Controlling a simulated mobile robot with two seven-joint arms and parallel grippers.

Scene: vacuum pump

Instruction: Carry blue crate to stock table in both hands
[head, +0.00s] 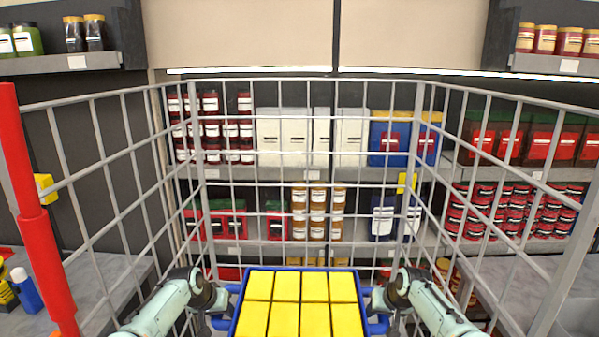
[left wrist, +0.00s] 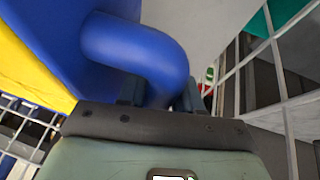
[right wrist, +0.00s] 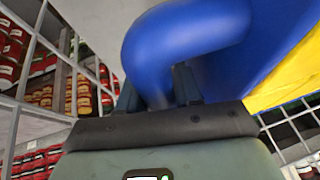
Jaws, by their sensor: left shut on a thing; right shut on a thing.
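The blue crate (head: 300,268) is at the bottom centre of the head view, between my two grippers. Several yellow blocks (head: 287,288) fill it. My left gripper (head: 222,300) is shut on the crate's left handle, and the blue handle (left wrist: 140,50) shows between its fingers in the left wrist view. My right gripper (head: 377,302) is shut on the right handle, a blue loop (right wrist: 160,50) in the right wrist view. The crate looks level. Its underside is hidden, so I cannot tell what is beneath it. I cannot tell which surface is the stock table.
A grey wire cage (head: 310,165) surrounds the crate at the front and both sides. Behind it are shelves of jars and boxes (head: 282,135). A red post (head: 35,220) stands at left. Grey tabletops show at left (head: 100,280) and right (head: 515,280), outside the wire.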

